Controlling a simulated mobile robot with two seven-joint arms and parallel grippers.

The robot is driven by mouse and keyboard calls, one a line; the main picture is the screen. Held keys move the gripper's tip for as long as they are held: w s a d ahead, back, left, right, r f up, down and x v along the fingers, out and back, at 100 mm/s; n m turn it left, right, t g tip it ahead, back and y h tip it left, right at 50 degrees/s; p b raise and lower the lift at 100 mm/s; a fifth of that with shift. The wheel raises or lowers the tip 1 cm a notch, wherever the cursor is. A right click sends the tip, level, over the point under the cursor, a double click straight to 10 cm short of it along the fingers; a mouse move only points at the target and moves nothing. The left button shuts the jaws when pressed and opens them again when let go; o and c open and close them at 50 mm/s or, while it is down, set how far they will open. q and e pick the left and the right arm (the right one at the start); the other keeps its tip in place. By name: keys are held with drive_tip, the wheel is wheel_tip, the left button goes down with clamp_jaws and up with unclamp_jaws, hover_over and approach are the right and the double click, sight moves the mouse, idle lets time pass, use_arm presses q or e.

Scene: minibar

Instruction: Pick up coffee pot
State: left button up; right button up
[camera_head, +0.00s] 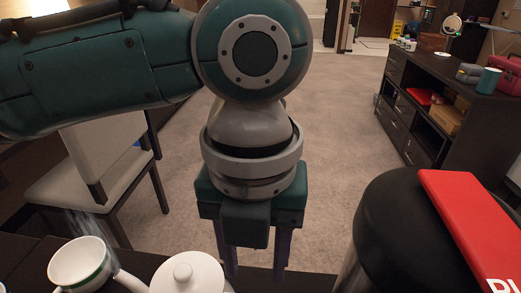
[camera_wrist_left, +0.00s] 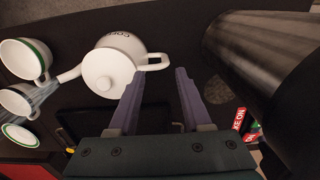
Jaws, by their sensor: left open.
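The white coffee pot (camera_head: 188,275) stands at the bottom edge of the head view, cut off by the frame, with its lid showing. The left wrist view shows it from above (camera_wrist_left: 110,72), with dark lettering, its spout to the left and its handle to the right. My left gripper (camera_head: 254,278) points down to the right of the pot. In the left wrist view its open fingers (camera_wrist_left: 160,73) are spread just short of the handle, which shows near the gap between the tips. Nothing is between the fingers. I cannot tell the height gap. My right gripper is not in view.
White cups with green bands (camera_head: 78,265) stand left of the pot; a second cup (camera_wrist_left: 20,100) and a saucer (camera_wrist_left: 20,135) show in the wrist view. A large black rounded object (camera_head: 400,235) with a red box (camera_head: 475,225) stands close on the right. A chair (camera_head: 95,175) is behind.

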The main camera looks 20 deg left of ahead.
use_arm(q)
drive_tip(key=f, duration=0.2)
drive_tip(key=shift+s+d+f, duration=0.25)
drive_tip(key=shift+s+f, duration=0.05)
drive_tip(key=shift+f, duration=0.1)
drive_tip(key=f, duration=0.2)
drive_tip(key=f+b, duration=0.1)
drive_tip(key=f, duration=0.2)
drive_tip(key=shift+d+f, duration=0.25)
drive_tip(key=shift+f, duration=0.1)
clamp_jaws()
idle(0.6)
